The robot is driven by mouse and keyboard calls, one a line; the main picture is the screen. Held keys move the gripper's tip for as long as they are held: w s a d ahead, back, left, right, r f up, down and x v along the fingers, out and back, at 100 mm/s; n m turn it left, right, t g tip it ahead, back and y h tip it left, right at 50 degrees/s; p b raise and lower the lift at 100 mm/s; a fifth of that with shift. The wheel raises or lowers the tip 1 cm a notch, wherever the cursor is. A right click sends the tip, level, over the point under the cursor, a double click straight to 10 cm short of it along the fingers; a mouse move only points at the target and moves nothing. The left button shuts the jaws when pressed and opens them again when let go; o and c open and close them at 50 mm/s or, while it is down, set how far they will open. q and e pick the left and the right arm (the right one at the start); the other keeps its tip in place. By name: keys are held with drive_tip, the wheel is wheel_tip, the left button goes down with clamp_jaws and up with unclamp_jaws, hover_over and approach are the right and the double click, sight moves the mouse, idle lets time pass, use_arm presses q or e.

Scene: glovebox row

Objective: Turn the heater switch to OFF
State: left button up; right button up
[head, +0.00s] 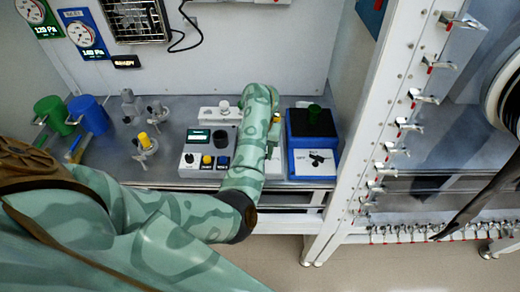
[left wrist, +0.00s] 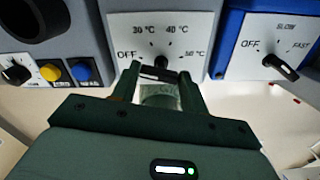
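The heater switch (left wrist: 158,72) is a black knob on a white panel (left wrist: 190,30) marked OFF, 30 °C, 40 °C and a further temperature on the right, in the left wrist view. Its bar lies roughly level across the picture; which mark it points to I cannot tell. My left gripper (left wrist: 160,75) is open, one finger at each side of the knob; whether they touch it is unclear. In the head view my left arm covers most of the heater (head: 274,165), its switch and my left fingertips. My right gripper is not in view.
A blue device (head: 300,168) with an OFF/SLOW/FAST knob (left wrist: 281,67) stands close on the right. A grey console (head: 191,160) with a display and yellow and blue buttons stands on the left. Several metal pieces, including a yellow-topped one (head: 145,147), stand further left.

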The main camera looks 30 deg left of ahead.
use_arm(q)
drive_tip(key=o, duration=0.4)
drive_tip(key=shift+c, duration=0.2)
wheel_tip(320, 180, up, 16)
drive_tip(key=p, duration=0.6)
drive_tip(key=shift+r+p, duration=0.2)
drive_tip(key=shift+p, duration=0.2)
drive_tip(key=shift+f, duration=0.1)
